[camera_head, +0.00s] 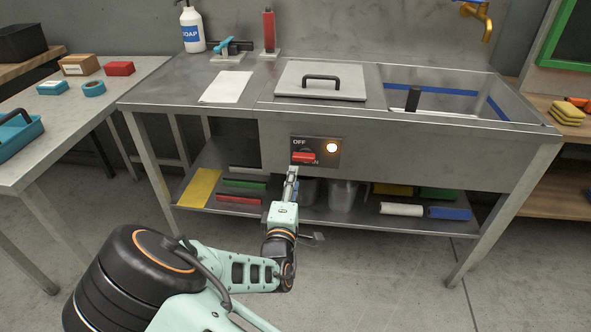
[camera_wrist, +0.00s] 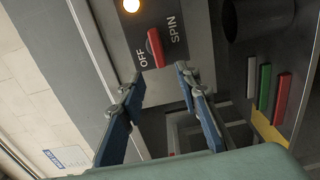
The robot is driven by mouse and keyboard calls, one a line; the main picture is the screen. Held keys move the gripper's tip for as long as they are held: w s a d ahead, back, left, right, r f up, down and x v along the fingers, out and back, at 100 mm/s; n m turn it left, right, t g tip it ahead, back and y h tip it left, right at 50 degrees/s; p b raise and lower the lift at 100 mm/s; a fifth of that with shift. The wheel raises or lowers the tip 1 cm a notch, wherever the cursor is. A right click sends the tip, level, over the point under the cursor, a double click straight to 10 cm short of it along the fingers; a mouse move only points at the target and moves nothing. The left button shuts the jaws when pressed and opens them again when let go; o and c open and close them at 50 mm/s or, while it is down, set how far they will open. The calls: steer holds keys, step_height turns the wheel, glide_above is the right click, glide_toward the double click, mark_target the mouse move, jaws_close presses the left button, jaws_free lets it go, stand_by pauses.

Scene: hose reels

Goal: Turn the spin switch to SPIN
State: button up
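The spin switch is a red bar handle (camera_head: 303,157) on a dark panel (camera_head: 321,142) set in the front of the steel sink bench. In the head view the bar lies about level below the word OFF and partly covers the lower label. In the wrist view the red bar (camera_wrist: 156,47) sits between the words OFF and SPIN. A round amber light (camera_head: 332,148) beside it glows. My gripper (camera_wrist: 160,77) is open and empty, its two fingers apart. The fingertips are just short of the switch, and I see no contact. In the head view my gripper (camera_head: 292,172) is just below the panel.
The bench top holds a lidded cover (camera_head: 290,88), a sink basin (camera_head: 448,104) and a soap bottle (camera_head: 192,30). A side table (camera_head: 60,125) stands at left. Floor in front is open.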

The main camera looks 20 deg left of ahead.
steer(key=v, duration=0.3)
steer(key=shift+s+d, duration=0.1)
steer(key=shift+s, duration=0.25)
